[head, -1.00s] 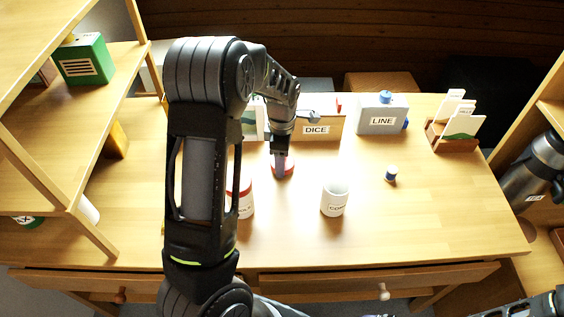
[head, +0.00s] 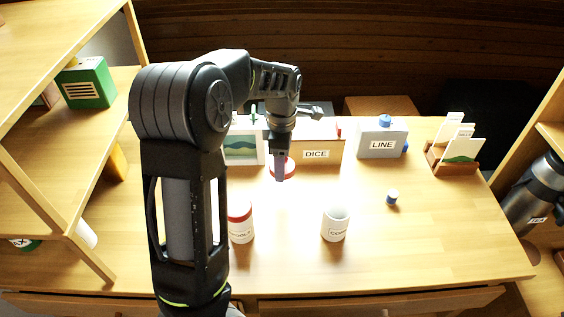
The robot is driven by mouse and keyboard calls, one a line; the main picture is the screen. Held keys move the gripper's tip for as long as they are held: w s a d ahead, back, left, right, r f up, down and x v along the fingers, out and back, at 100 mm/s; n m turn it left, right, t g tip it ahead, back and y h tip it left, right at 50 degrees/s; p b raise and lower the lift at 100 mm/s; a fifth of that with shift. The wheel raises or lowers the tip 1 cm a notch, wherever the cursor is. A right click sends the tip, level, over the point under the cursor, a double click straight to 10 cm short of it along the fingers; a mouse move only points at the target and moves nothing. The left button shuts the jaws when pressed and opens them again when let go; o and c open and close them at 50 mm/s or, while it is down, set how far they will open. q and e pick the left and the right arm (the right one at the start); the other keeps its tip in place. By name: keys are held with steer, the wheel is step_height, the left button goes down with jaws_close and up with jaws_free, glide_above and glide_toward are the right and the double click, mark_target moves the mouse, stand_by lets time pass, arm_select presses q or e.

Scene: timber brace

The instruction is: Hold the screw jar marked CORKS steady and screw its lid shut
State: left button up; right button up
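The white jar marked CORKS (head: 335,227) stands upright and open on the table, its label partly turned away. A red lid (head: 289,170) shows behind the fingers of my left gripper (head: 279,172), to the left of and behind the jar. The lid moves with this gripper, so the fingers appear shut on it; they hide its middle. The gripper points down, apart from the jar. My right gripper is not in view.
A red-lidded white jar (head: 240,222) stands beside my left arm. Behind are the DICE box (head: 316,154), the LINE canister (head: 382,143) and a card holder (head: 452,163). The front right tabletop is clear.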

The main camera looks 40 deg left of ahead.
arm_select(q)
steer(key=w+d+r+m, duration=0.2)
steer(key=w+d+m, duration=0.2)
steer(key=d+m, duration=0.4)
steer(key=w+d+r+m, duration=0.3)
steer(key=d+m, duration=0.6)
steer(key=m, duration=0.6)
steer(key=shift+w+d+r, duration=0.2)
steer(key=shift+w+d, duration=0.1)
steer(key=shift+w, duration=0.2)
